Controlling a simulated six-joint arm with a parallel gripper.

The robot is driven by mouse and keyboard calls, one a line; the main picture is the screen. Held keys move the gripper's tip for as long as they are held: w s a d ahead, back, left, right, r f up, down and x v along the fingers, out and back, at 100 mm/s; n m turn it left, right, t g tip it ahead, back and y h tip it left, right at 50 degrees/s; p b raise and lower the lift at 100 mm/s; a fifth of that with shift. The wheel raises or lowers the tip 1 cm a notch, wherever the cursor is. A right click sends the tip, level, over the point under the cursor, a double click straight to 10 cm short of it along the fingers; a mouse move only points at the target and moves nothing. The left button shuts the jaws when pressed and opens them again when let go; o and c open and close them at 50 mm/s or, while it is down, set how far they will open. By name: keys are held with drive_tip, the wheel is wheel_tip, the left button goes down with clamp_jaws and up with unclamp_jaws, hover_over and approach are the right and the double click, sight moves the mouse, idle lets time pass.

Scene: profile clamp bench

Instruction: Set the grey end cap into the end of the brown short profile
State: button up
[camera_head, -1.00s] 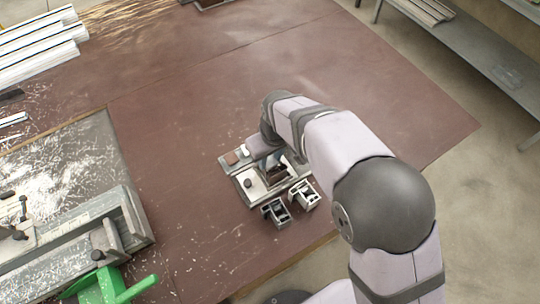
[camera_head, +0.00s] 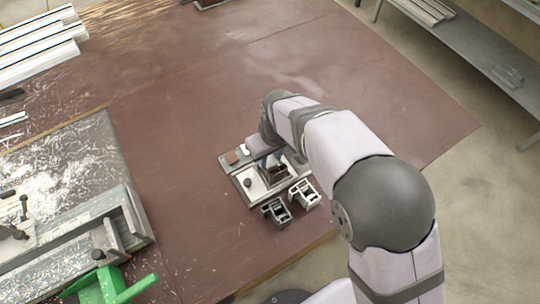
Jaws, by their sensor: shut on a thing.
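My gripper (camera_head: 272,165) is over the metal clamp fixture (camera_head: 251,193), pointing down beside the arm's wrist. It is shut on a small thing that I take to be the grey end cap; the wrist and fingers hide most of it. A brown piece (camera_head: 277,171), likely the brown short profile, shows in the fixture just beneath and beside my gripper. I cannot tell whether the cap touches it.
A dark grey hollow piece (camera_head: 276,211) and a white hollow piece (camera_head: 304,193) lie in front of the fixture. A green-handled machine (camera_head: 108,287) is at lower left. White profiles (camera_head: 38,48) lie at upper left.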

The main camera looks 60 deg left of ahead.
drive_tip(key=shift+f, duration=0.5)
idle(0.9)
drive_tip(key=o, duration=1.6)
drive_tip(key=shift+c, duration=0.2)
drive_tip(key=shift+r, duration=0.2)
drive_tip(key=shift+r+p, duration=2.1)
drive_tip(key=shift+r, duration=0.75)
